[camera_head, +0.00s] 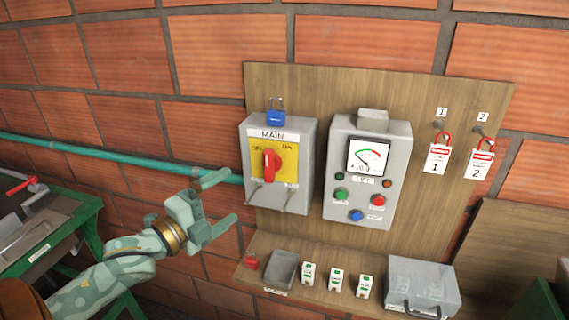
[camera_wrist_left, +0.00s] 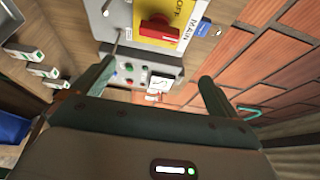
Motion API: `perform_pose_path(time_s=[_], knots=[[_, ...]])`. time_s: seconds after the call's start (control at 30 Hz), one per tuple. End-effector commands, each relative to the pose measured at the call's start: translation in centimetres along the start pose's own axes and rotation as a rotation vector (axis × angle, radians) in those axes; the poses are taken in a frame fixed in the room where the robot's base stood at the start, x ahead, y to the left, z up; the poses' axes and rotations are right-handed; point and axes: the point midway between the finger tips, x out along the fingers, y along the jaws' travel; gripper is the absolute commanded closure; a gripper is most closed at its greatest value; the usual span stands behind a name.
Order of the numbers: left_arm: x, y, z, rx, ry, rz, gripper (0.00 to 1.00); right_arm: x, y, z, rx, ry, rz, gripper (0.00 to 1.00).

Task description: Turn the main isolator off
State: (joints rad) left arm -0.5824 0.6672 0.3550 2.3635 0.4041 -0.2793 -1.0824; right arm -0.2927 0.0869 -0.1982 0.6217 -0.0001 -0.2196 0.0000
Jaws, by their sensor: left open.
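The main isolator (camera_head: 305,165) is a grey box labelled MAIN on a wooden board. Its red handle (camera_head: 270,163) sits on a yellow plate and points roughly up and down; I cannot read clearly which marking it points to. The red handle also shows in the left wrist view (camera_wrist_left: 158,30), beyond the fingers. My left gripper (camera_head: 222,203) is open and empty, to the left of the box and a little below the handle, apart from it. The left wrist view also shows its two spread fingers (camera_wrist_left: 160,75). My right gripper is not in view.
A blue padlock (camera_head: 276,118) is on top of the isolator. A grey meter box (camera_head: 335,185) with buttons stands right of it. Tags (camera_head: 437,160) hang further right. A shelf (camera_head: 320,296) below holds a red padlock (camera_head: 252,261), a tray and a clear box. A teal pipe (camera_head: 110,152) runs left.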

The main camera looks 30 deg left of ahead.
Motion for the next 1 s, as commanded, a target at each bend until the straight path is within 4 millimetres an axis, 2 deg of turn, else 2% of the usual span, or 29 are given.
perform_pose_path(time_s=[0.1, 0.17, 0.37, 0.47, 0.6, 0.8, 1.0], knots=[[1.3, -0.1, 0.2, 0.001, -0.002, -0.002, 0.02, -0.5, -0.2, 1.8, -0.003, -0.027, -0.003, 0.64], [2.5, -0.2, 0.1, 0.002, -0.001, -0.003, 0.02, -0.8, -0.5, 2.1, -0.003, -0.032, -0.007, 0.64], [7.4, -0.4, -0.2, 0.001, -0.003, -0.003, 0.02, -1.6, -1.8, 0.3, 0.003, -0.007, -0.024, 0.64], [10.0, -0.3, -0.2, 0.001, -0.004, -0.001, 0.02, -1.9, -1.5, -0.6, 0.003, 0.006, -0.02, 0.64], [13.0, -0.2, -0.2, 0.001, -0.003, 0.0, 0.02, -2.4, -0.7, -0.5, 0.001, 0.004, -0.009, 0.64], [15.6, 0.0, -0.1, 0.001, -0.003, 0.002, 0.02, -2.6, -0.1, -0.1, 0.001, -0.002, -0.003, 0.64], [16.2, 0.1, -0.1, 0.004, -0.002, 0.002, 0.02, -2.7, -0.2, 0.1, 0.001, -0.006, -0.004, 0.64]])
